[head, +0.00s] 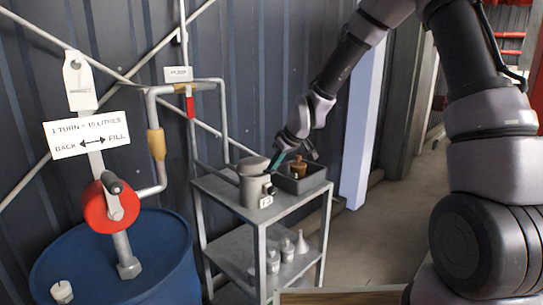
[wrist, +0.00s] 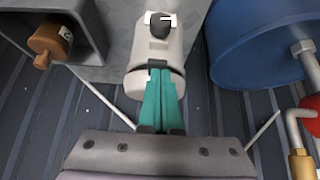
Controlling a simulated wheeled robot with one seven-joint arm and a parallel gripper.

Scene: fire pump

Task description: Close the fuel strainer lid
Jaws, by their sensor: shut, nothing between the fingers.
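The fuel strainer (head: 254,188) is a grey canister with a black knob and a small white tag, upright on a metal stand. Its round lid (head: 253,163) sits over the top, and I cannot tell from the head view whether it is flush. In the wrist view the strainer body (wrist: 152,48) and lid (wrist: 134,84) are separated by a dark gap. My gripper (head: 271,170) is at the strainer's right, by the lid edge. Its teal fingers (wrist: 158,68) are together and empty, overlapping the gap; contact is unclear. They hide part of the lid.
A grey bin (head: 305,183) holding a brown wooden-looking item (head: 298,168) stands right of the strainer. A blue drum (head: 120,265) with a red-hubbed pump (head: 112,205) is at left. Pipes and a corrugated wall are behind. White containers (head: 287,250) sit on the lower shelf.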

